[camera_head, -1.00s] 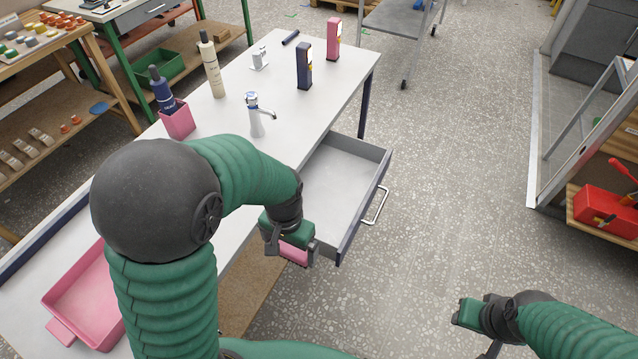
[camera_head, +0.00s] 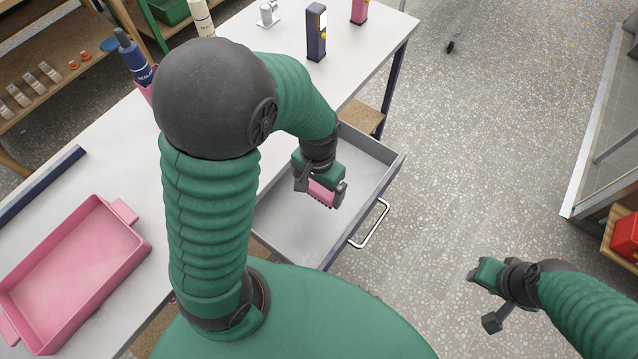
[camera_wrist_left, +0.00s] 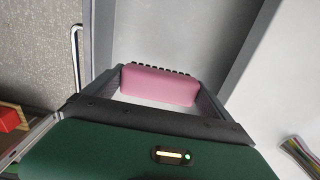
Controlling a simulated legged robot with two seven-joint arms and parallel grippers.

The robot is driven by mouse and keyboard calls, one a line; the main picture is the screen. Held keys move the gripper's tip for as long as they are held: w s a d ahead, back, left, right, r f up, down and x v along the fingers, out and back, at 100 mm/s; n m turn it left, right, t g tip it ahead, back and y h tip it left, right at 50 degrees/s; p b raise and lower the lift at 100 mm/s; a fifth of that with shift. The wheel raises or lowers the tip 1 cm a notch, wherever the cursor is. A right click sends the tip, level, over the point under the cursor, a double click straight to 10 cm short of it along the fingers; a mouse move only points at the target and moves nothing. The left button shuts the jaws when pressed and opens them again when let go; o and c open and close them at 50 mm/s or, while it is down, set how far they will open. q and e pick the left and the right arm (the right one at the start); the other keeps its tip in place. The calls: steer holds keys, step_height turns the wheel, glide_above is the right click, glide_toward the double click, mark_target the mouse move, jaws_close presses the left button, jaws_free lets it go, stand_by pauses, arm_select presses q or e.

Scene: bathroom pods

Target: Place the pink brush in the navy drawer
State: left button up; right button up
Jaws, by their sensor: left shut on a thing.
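The pink brush (camera_head: 321,193) is held between the fingers of my left gripper (camera_head: 322,190), which is shut on it. In the left wrist view the pink brush (camera_wrist_left: 160,85) shows its pink back and dark bristles between the two fingers. The navy drawer (camera_head: 375,190) is pulled open from the white table, with a grey interior and a silver handle (camera_head: 372,225). In the head view the brush appears over the drawer's inside; its exact height above the floor of the drawer is unclear. My right gripper (camera_head: 478,275) is off to the right, over the floor, apart from the drawer; its jaw opening is unclear.
A pink tray (camera_head: 125,212) lies on the white table at left. A navy dispenser (camera_head: 316,35), a pink dispenser (camera_head: 359,10) and a navy bottle (camera_head: 131,57) stand farther back.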

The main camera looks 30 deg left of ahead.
mark_target(316, 195)
arm_select(q)
steer(key=f, duration=0.3)
steer(key=shift+s+a+f, duration=0.1)
steer(key=shift+s+f, duration=0.05)
steer(key=shift+s, duration=0.15)
steer(key=f, duration=0.2)
steer(key=w+f+b, duration=0.1)
steer(key=f, duration=0.1)
steer(key=shift+s+r, duration=0.1)
steer(key=shift+c, duration=0.7)
steer(key=shift+s, duration=0.2)
steer(key=o, duration=1.1)
steer(key=shift+o, duration=0.4)
steer(key=shift+w, duration=0.15)
arm_select(e)
step_height(316, 195, down, 2)
steer(key=shift+s, duration=0.15)
